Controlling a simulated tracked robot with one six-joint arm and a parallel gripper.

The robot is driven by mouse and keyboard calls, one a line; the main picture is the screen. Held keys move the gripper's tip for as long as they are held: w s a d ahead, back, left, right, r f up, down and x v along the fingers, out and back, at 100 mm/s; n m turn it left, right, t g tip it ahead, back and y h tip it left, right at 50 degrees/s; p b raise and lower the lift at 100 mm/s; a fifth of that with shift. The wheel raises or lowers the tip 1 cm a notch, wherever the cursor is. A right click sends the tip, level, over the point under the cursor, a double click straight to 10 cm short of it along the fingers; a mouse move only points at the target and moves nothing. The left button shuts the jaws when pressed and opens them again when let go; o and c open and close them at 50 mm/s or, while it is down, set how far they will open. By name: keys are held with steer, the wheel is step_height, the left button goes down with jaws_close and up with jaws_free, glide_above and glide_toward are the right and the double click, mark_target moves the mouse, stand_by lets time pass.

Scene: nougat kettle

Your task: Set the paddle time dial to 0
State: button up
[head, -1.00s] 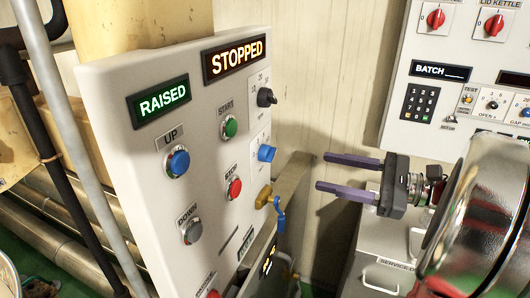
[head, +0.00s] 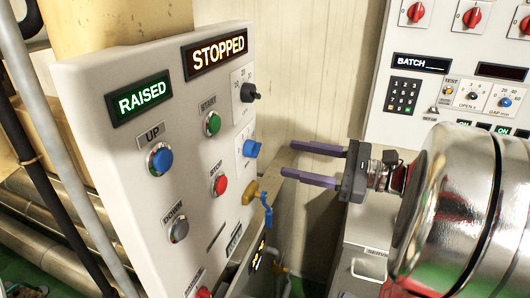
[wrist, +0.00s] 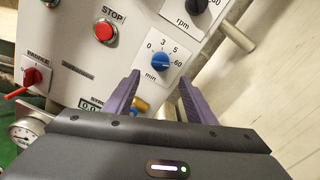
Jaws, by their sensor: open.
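The paddle time dial (wrist: 161,62) is a blue knob on a white plate marked 0, 3, 5, 60 and "min". It also shows edge-on at the right side of the panel in the head view (head: 251,148). Its pointer setting is too small to tell for certain. My gripper (head: 287,160) has two purple fingers, spread apart and empty, a short gap to the right of the dial in the head view. In the wrist view the fingertips (wrist: 159,78) lie just below the dial, one to each side, apart from it.
A black rpm knob (head: 250,92) sits above the dial. A red stop button (head: 220,185) is to its left. A brass valve with a blue lever (head: 266,205) juts out below.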

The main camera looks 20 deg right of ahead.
mark_target(253, 149)
steer(key=x, duration=0.8)
steer(key=shift+w+a, duration=0.2)
steer(key=shift+c, duration=0.5)
steer(key=c, duration=0.9)
steer(key=shift+d, duration=0.15)
steer(key=shift+c, duration=0.2)
